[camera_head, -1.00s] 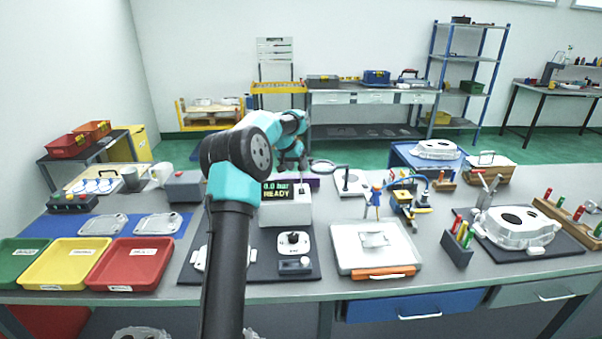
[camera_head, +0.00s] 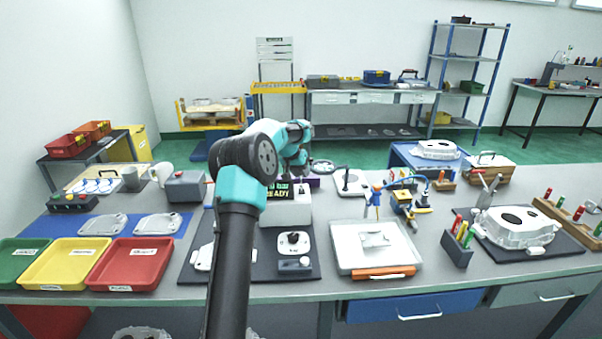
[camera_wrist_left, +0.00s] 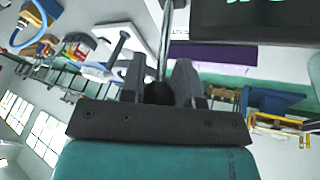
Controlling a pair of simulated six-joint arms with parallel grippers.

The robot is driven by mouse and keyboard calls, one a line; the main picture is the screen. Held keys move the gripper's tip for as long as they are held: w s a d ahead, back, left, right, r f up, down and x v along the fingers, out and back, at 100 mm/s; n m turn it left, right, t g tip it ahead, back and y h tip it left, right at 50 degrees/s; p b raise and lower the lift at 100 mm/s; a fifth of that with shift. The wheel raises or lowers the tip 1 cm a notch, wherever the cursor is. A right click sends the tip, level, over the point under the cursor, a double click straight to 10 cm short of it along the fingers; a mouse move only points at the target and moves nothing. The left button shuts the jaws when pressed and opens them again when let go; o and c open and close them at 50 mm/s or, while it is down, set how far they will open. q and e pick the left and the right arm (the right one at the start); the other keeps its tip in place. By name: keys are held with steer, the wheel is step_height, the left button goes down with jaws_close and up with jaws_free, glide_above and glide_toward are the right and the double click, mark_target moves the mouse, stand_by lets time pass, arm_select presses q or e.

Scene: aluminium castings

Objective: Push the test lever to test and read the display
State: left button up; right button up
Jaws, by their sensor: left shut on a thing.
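The tester is a white box (camera_head: 297,211) on a dark mat, with a black display (camera_head: 303,191) on its front. The display shows green text; the lower line looks like READY, partly covered by my arm, and the upper line is mostly hidden. The display's dark corner (camera_wrist_left: 250,22) also shows in the left wrist view. The test lever is a thin metal rod (camera_wrist_left: 165,45) with a black knob (camera_wrist_left: 158,92). My left gripper (camera_wrist_left: 160,88) is shut on the knob. In the head view the left gripper (camera_head: 300,170) is behind the display. My right gripper is not in view.
Red (camera_head: 136,265), yellow (camera_head: 70,266) and green trays stand at front left. A white fixture (camera_head: 294,243) sits in front of the tester. A white tray (camera_head: 345,248) and a casting (camera_head: 516,227) are to the right. A purple object (camera_wrist_left: 213,54) lies near the lever.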

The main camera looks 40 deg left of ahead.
mark_target(301, 188)
arm_select(q)
jaws_close()
steer(key=shift+s+d, duration=0.1)
steer(key=shift+s+d+r+m+t+y, duration=0.25)
steer(key=shift+s+d+t+y, duration=0.25)
steer(key=shift+t+y, duration=0.25)
steer(key=shift+s+d+r+m+t+y, duration=0.1)
steer(key=shift+s+d+m+t+y, duration=0.15)
steer(key=shift+s+d+t+y, duration=0.35)
steer(key=shift+w+a, duration=0.1)
steer(key=shift+w, duration=0.1)
steer(key=o, duration=0.7)
jaws_free()
steer(key=shift+c, duration=0.2)
steer(key=v, duration=1.7)
steer(key=shift+s, duration=0.25)
